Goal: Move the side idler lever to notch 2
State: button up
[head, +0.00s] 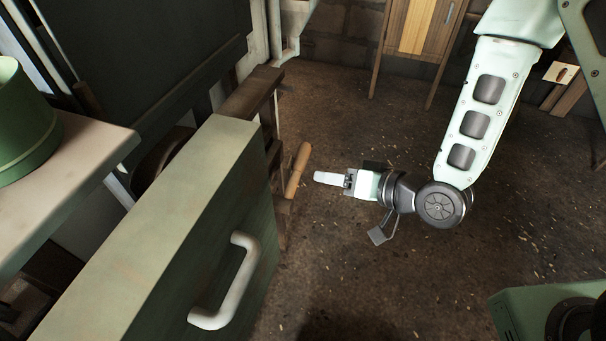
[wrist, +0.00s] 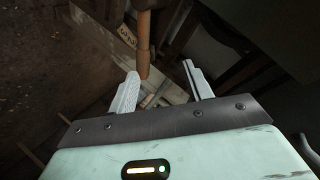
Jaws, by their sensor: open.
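The side idler lever has a wooden handle (head: 297,170) that stands out beside the far right end of the green cabinet in the head view. In the wrist view the same wooden handle (wrist: 143,45) hangs down from the top, with its tip at the gap between the fingers. My gripper (head: 322,178) is just right of the handle in the head view, apart from it. In the wrist view my gripper (wrist: 160,90) has its two pale fingers spread with nothing held. The notches cannot be made out; a pale plate (wrist: 125,35) with small lettering is left of the handle.
The green cabinet (head: 200,205) with a white pull handle (head: 228,285) stands at the left front. A pale bench (head: 80,165) holds a green round container (head: 22,125). A wooden cupboard (head: 420,30) is at the back. The brown floor (head: 340,270) is open around my arm.

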jog(key=d+f+m+t+y+b, duration=0.1)
jog(key=d+f+m+t+b, duration=0.35)
jog(key=f+m, duration=0.2)
jog(key=t+b, duration=0.2)
jog(key=b, duration=0.6)
send_near(303, 155)
jog(key=shift+m, duration=0.25)
jog(key=x, duration=0.3)
jog(key=f+x, duration=0.1)
jog(key=x, duration=0.7)
jog(key=shift+w+d+f+b, duration=0.15)
jog(key=shift+w+d+b, duration=0.1)
jog(key=shift+b, duration=0.1)
jog(key=shift+c, duration=0.2)
